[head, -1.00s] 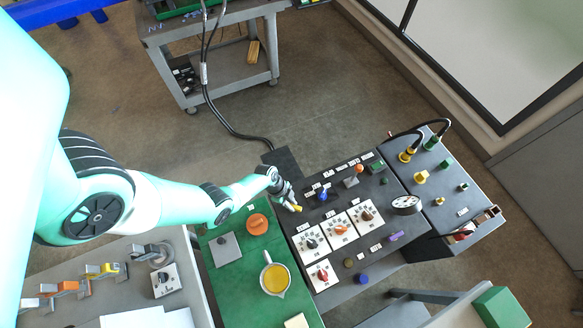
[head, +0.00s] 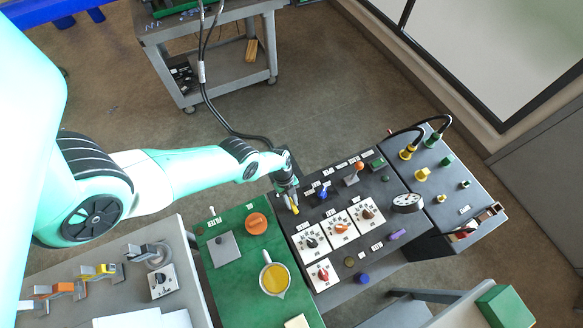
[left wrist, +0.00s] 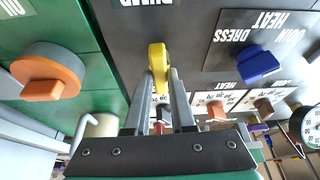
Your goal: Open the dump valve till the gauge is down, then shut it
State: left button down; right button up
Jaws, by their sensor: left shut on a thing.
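The dump valve's yellow lever (head: 295,209) is at the upper left of the dark control panel. In the left wrist view the yellow lever (left wrist: 157,66) stands beside an upside-down "DUMP" label. My left gripper (head: 291,203) is shut on the lever; in the left wrist view its two fingers (left wrist: 160,85) lie on either side of it. The round white-faced gauge (head: 407,203) sits at the panel's right side. It is partly in the left wrist view (left wrist: 311,124); its needle is too small to read. My right gripper is not in view.
A blue handle (head: 323,193) and several rotary knobs on white plates (head: 341,230) are close by on the panel. A green board to the left holds an orange knob (head: 257,223) and a cup of yellow liquid (head: 274,279). Black hoses (head: 236,131) run behind.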

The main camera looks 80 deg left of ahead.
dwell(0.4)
pick_arm(q)
jog(key=c, duration=0.8)
grip_release()
jog(key=shift+o, duration=0.2)
